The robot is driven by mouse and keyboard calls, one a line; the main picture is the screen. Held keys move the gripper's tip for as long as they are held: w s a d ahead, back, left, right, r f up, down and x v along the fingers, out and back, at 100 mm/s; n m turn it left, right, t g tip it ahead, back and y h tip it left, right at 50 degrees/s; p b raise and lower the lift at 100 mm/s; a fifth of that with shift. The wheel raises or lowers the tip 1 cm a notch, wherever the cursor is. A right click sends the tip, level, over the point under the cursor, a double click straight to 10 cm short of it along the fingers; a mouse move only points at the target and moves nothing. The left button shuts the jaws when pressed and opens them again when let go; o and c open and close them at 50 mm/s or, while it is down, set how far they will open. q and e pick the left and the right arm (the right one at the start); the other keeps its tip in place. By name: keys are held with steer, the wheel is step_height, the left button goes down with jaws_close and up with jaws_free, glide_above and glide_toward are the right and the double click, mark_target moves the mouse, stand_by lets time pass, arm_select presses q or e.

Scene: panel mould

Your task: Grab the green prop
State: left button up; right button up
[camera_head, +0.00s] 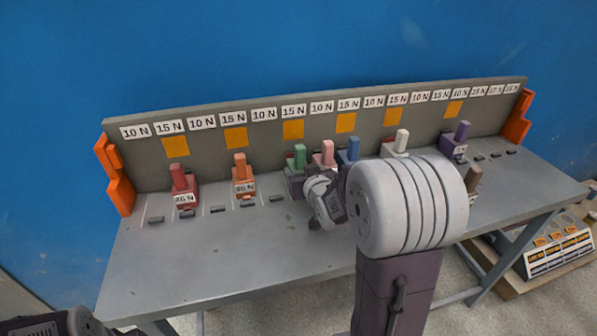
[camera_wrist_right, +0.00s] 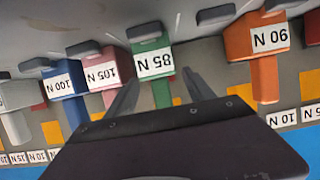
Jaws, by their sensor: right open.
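The green prop (camera_head: 299,158) stands on the grey bench among a row of coloured props. Its block and label, 85 N, show in the right wrist view (camera_wrist_right: 152,62), where the picture is upside down. My right gripper (camera_wrist_right: 160,92) is open. Its two fingers lie either side of the green prop's handle in that view, and nothing is gripped. I cannot tell whether they touch it. In the head view my right wrist hides most of the fingers and part of the bench. Only a part of my left arm shows at the bottom left.
The pink prop (camera_head: 325,153) and blue prop (camera_head: 350,149) stand close to the right of the green one. The orange prop (camera_head: 241,170) and red prop (camera_head: 180,178) are to the left. A labelled grey panel (camera_head: 214,145) rises behind them.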

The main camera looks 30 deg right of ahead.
mark_target(301, 170)
steer(key=b+x, duration=0.1)
steer(key=x, duration=0.4)
steer(key=shift+s+d+f, duration=0.1)
steer(key=shift+d+f, duration=0.05)
steer(key=shift+f, duration=0.05)
steer(key=shift+s+r, duration=0.1)
jaws_close()
steer(key=shift+r, duration=0.15)
